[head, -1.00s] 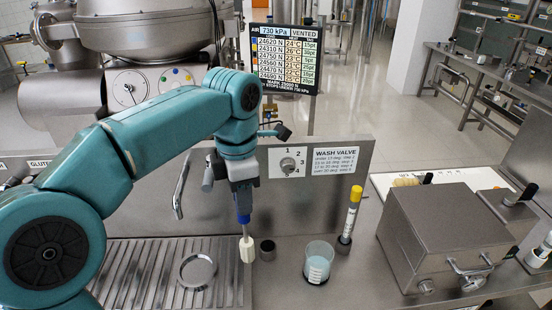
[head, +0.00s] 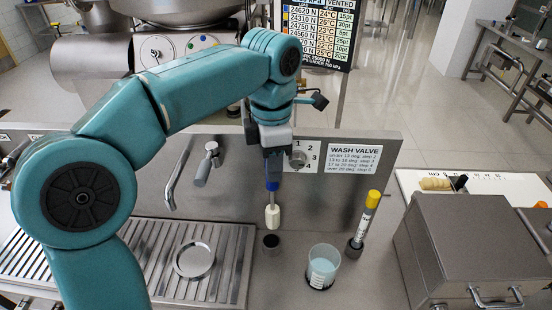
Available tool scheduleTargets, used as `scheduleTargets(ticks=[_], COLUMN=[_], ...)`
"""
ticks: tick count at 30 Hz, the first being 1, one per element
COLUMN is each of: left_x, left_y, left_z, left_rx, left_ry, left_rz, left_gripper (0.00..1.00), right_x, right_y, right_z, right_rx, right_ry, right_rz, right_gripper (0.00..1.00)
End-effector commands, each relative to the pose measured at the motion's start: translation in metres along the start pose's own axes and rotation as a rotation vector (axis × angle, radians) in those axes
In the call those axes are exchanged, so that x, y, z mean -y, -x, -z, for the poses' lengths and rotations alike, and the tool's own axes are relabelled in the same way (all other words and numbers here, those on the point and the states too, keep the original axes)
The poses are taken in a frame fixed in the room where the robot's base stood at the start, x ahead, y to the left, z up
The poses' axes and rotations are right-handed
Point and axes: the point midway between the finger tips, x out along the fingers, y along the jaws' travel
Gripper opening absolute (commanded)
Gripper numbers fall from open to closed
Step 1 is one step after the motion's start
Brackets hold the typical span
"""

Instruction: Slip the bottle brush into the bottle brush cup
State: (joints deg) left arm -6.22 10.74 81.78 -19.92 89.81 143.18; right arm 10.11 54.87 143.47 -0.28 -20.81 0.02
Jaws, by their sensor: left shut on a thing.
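My left gripper (head: 272,182) points down and is shut on the blue handle of the bottle brush (head: 272,216). The brush hangs upright, its cream-white head at the lower end. The bottle brush cup (head: 271,245), a small dark cylinder with an open top, stands on the steel counter just below the brush head in the picture. The brush head appears above the cup's rim, with a small gap between them. The view does not settle how well they line up in depth. My right gripper is not in view.
A glass beaker of pale blue liquid (head: 322,268) and a yellow-capped tube in a holder (head: 366,222) stand right of the cup. A round dish (head: 194,260) lies on the ribbed drainboard (head: 150,245) at left. A steel box (head: 465,250) stands at right.

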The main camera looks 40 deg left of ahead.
Motion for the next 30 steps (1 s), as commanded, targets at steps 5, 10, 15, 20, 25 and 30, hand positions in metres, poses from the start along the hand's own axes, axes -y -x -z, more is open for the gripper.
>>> scheduleTargets(ticks=[5,10,15,20,25,30], left_x=[0.002,0.003,0.002,0.002,0.001,0.000], left_y=[0.001,-0.004,-0.018,-0.035,-0.051,-0.056], left_z=[0.002,0.002,0.003,0.002,0.001,0.000], left_rx=[0.001,0.000,0.000,0.000,0.000,0.000], left_ry=[0.000,0.000,0.000,0.000,0.001,0.001], left_rz=[-0.001,0.000,-0.001,-0.001,0.000,-0.001], left_gripper=[0.00,0.00,0.00,0.00,0.00,0.00], right_x=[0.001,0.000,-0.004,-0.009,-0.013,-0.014], right_y=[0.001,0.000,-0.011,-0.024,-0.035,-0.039], right_z=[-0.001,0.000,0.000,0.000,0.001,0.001], right_rx=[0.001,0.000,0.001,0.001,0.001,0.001], right_ry=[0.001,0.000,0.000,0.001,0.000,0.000], right_rz=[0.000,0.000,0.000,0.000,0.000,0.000], right_gripper=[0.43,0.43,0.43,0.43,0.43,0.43])
